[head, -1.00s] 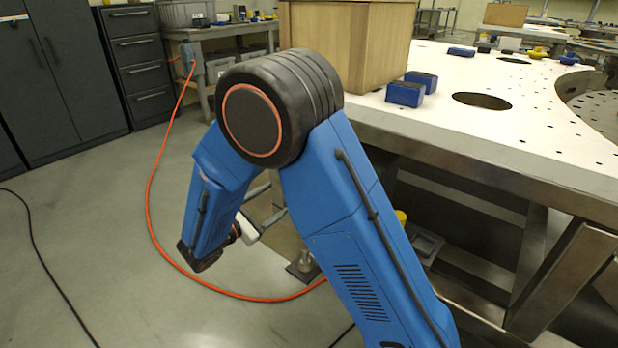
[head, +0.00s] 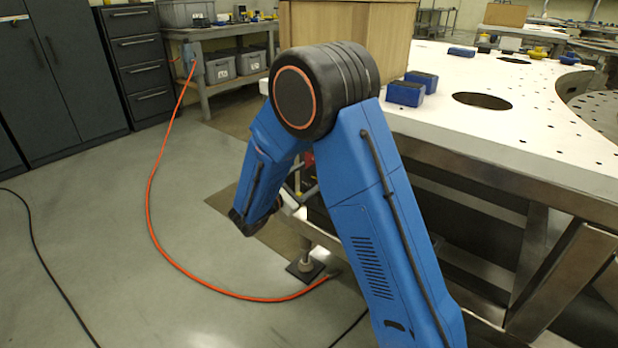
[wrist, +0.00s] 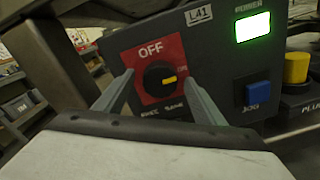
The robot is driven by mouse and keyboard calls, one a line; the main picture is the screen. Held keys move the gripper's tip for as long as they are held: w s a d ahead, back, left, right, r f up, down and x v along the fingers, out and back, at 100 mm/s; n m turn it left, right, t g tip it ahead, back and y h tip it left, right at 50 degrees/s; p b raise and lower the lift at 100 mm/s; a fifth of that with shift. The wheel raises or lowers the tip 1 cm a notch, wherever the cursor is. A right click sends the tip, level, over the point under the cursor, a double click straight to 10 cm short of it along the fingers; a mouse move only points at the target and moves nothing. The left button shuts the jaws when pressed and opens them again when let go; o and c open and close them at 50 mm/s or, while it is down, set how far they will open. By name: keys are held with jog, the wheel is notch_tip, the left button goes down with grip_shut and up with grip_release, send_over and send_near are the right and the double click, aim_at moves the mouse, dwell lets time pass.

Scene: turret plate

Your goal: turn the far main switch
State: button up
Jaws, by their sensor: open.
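In the wrist view a dark switch box (wrist: 215,50) fills the middle, with a white tag reading L41. On its red plate (wrist: 141,57), lettered OFF at the top, sits a round black main switch knob (wrist: 155,83). Its yellow mark (wrist: 169,80) points right, away from the OFF lettering. My gripper (wrist: 158,82) is open, with one grey finger to the left of the knob and one to its right. I cannot tell whether the fingers touch it. In the head view the gripper and switch are hidden behind my arm and the table.
Beside the knob are a bright power lamp (wrist: 253,27), a blue JOG button (wrist: 258,93) and a yellow button (wrist: 296,68). The white-topped table (head: 480,128) carries a wooden box (head: 395,45) and blue blocks (head: 405,93). An orange cable (head: 150,205) crosses the open floor.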

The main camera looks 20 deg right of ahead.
jog(key=shift+w+d, duration=0.25)
jog(key=shift+d, duration=0.15)
jog(key=c, duration=1.1)
jog(key=shift+o, duration=0.2)
